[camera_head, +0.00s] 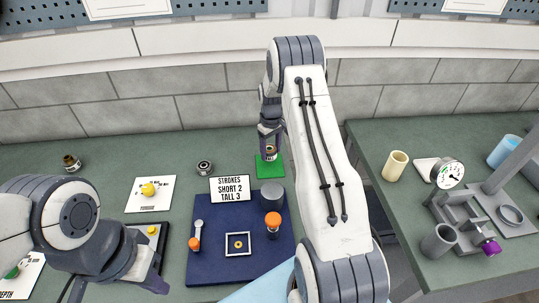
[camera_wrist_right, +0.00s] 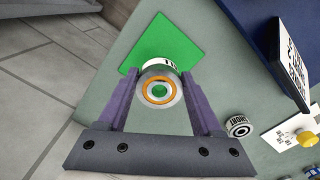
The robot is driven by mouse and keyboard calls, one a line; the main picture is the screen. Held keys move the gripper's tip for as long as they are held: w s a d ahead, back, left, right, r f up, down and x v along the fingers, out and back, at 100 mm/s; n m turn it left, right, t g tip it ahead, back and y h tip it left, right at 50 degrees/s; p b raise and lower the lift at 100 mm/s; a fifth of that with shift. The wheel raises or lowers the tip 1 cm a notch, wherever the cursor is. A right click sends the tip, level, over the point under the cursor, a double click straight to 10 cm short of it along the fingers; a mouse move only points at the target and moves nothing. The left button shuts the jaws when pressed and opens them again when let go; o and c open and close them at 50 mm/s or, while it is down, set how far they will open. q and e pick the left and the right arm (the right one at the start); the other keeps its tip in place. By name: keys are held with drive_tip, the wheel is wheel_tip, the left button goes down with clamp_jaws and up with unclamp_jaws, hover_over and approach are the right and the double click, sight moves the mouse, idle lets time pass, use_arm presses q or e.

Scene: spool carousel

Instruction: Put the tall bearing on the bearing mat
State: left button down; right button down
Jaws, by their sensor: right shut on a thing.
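My right gripper (camera_head: 270,142) is shut on a bearing (camera_head: 271,153), which also shows in the right wrist view (camera_wrist_right: 160,88) between the two purple fingers. That bearing has an orange ring around its hole and a white label with dark letters, only partly visible. It is at the green mat (camera_head: 268,171), overlapping its edge in the right wrist view (camera_wrist_right: 160,48); I cannot tell whether it touches the mat. My left gripper (camera_head: 155,284) is at the lower left, partly hidden by its own arm; its opening does not show.
A bearing labelled SHORT (camera_wrist_right: 238,126) stands left of the mat; another bearing (camera_head: 72,162) stands farther left. A strokes sign (camera_head: 230,189) and a blue tray (camera_head: 205,264) with tools lie in front. The right table (camera_head: 380,140) holds a gauge (camera_head: 449,173) and a cream cup (camera_head: 396,165).

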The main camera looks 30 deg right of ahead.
sight(270, 158)
wheel_tip(270, 158, down, 4)
drive_tip(key=shift+w+r+p, duration=0.1)
drive_tip(key=shift+r+p, duration=0.15)
drive_tip(key=shift+p, duration=0.75)
drive_tip(key=shift+f, duration=0.25)
drive_tip(key=shift+f, duration=0.1)
drive_tip(key=shift+f, duration=0.15)
drive_tip(key=shift+c, duration=0.2)
unclamp_jaws()
